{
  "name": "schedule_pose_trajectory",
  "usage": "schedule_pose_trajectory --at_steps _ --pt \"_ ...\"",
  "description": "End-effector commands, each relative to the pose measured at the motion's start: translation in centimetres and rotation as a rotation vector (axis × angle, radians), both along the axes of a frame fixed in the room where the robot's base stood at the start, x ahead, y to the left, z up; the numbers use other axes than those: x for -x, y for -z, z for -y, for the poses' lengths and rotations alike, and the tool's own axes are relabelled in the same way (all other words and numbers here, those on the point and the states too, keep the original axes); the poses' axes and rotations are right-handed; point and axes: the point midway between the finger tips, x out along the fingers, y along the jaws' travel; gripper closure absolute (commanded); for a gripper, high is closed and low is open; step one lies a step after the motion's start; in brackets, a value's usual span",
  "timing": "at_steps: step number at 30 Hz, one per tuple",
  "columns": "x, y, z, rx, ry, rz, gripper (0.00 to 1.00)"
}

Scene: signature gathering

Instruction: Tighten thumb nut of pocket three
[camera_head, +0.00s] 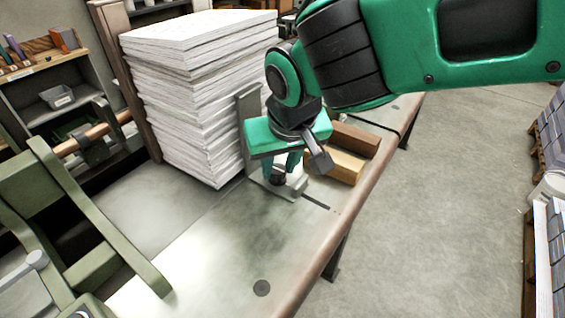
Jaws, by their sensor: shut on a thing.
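The nut sits low, at the foot of a grey metal bracket (247,112) whose upright plate stands against the stack's side. The bracket's pale base (299,187) lies on the table under the fingers. The fingers and wrist hide much of the nut and base. No pocket number can be read.
The paper stack (190,90) rises close to my gripper's left. The table (220,255) is clear in front. A green machine frame (95,225) stands at left, and open floor (450,200) lies at right.

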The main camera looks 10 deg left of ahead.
Motion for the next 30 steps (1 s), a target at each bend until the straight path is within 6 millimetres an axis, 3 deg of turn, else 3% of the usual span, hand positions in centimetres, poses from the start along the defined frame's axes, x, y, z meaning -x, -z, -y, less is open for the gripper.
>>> schedule_pose_trajectory --at_steps 22,23,24,30 --pt "-0.42 -0.25 -0.09 -0.007 0.092 0.007 0.93" --pt "-0.42 -0.25 -0.09 -0.007 0.092 0.007 0.64" --pt "-0.38 -0.23 -0.08 -0.007 0.092 0.006 0.54" --pt "-0.20 -0.13 -0.07 -0.003 0.088 0.004 0.52"
